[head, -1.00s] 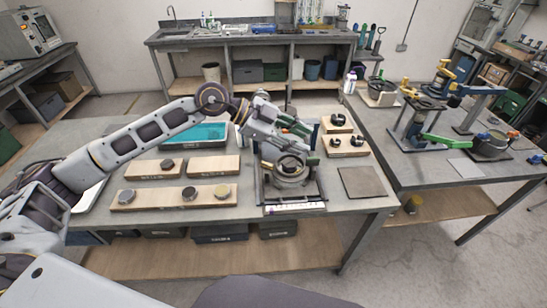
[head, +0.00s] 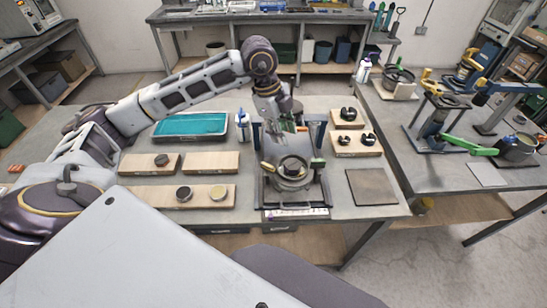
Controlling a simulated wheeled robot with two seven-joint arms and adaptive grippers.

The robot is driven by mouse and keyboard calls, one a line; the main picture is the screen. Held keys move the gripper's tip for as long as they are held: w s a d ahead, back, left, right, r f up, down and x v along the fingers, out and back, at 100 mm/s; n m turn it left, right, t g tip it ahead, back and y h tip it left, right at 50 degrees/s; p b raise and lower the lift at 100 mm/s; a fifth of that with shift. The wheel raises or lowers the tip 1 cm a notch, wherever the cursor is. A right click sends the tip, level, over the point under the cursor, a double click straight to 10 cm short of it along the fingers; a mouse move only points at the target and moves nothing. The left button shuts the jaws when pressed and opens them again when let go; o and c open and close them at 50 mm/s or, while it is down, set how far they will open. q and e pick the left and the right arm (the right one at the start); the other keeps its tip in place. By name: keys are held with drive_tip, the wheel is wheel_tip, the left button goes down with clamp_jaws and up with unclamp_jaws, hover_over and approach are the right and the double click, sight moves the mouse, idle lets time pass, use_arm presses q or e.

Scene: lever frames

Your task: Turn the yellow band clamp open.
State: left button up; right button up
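A metal frame (head: 264,192) stands on the near table with a round dark ring-shaped part (head: 292,171) in it. A small yellow piece (head: 268,168) is on the ring's left side, and a green piece (head: 318,162) is on its right. The yellow piece seems to be part of the band clamp; its exact shape is too small to tell. My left gripper (head: 290,140) points down over the back of the ring, between the frame's posts. Its fingertips are small and partly merge with the frame, so contact and opening are unclear. My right gripper is out of view.
Wooden boards with dark and brass-coloured pucks (head: 218,192) lie left of the frame. A teal tray (head: 190,124) is behind them. Boards with black rings (head: 347,114) and a bare brown plate (head: 371,187) are at right. A side table (head: 440,180) carries yellow, blue and green lever stands.

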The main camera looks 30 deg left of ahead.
sight(265, 163)
use_arm(q)
drive_tip(key=a+y, duration=0.1)
drive_tip(key=s+a+g, duration=0.1)
drive_tip(key=a, duration=0.1)
drive_tip(key=s+a+n+y, duration=0.1)
drive_tip(key=a, duration=0.1)
drive_tip(key=shift+s+f+y, duration=0.2)
drive_tip(key=shift+f+y, duration=0.1)
drive_tip(key=shift+f, duration=0.05)
drive_tip(key=shift+d+f+p, duration=0.1)
drive_tip(key=shift+f+p, duration=0.9)
drive_tip(key=shift+f, duration=5.95)
clamp_jaws()
